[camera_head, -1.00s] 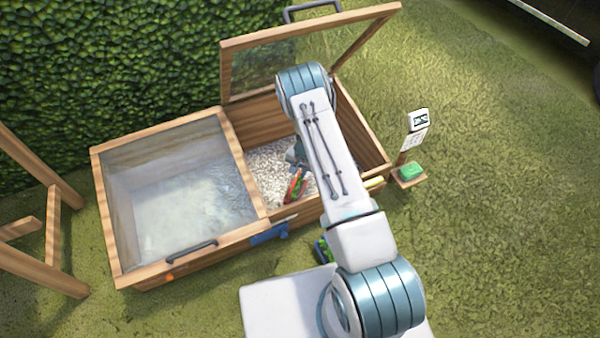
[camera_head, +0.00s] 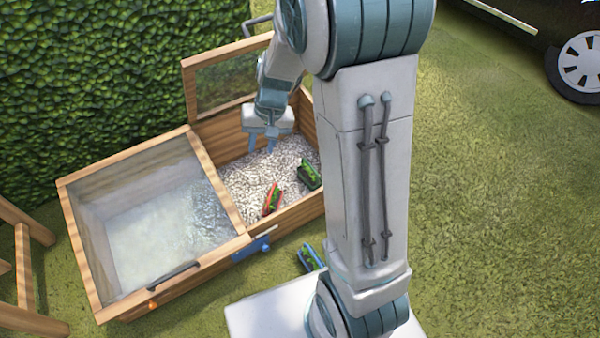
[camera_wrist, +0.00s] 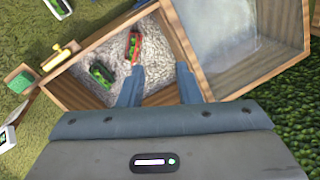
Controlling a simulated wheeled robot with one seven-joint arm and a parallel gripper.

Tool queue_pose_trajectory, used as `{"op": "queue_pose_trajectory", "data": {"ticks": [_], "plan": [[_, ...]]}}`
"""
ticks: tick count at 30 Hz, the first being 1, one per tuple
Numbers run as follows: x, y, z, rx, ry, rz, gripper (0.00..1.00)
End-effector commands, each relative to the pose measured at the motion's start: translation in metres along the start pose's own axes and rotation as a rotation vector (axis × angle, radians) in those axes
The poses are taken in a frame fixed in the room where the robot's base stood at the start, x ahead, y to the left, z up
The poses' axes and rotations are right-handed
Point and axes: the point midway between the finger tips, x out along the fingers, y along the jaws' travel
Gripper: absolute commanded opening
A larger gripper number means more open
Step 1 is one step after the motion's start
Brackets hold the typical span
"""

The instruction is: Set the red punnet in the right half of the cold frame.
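The red punnet (camera_head: 272,200) with green contents sits on pale gravel in the open right half of the cold frame (camera_head: 283,215), near its front wall and the middle divider. It also shows in the wrist view (camera_wrist: 134,46). A dark punnet (camera_head: 309,174) with green contents sits to its right on the same gravel, and it also shows in the wrist view (camera_wrist: 103,74). My gripper (camera_head: 262,150) is above the back part of the right half, apart from both punnets. Its fingers (camera_wrist: 160,90) are open with nothing between them.
The left half is under a closed glass lid (camera_head: 160,215). The right lid (camera_head: 230,85) stands raised at the back. A blue punnet (camera_head: 311,257) is outside the front wall. A wooden stand (camera_head: 22,265) is at left. A green block (camera_wrist: 20,82) lies outside the frame.

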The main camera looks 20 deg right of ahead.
Motion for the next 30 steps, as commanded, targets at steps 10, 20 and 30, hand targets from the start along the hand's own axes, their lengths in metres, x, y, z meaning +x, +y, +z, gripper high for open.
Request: {"op": "queue_pose_trajectory", "data": {"ticks": [10, 20, 30], "plan": [[-0.076, 0.016, 0.106, -0.150, 0.022, 0.114, 0.31], [-0.097, 0.039, 0.164, -0.218, 0.043, 0.217, 0.31], [-0.098, 0.041, 0.168, -0.221, 0.043, 0.226, 0.31]]}}
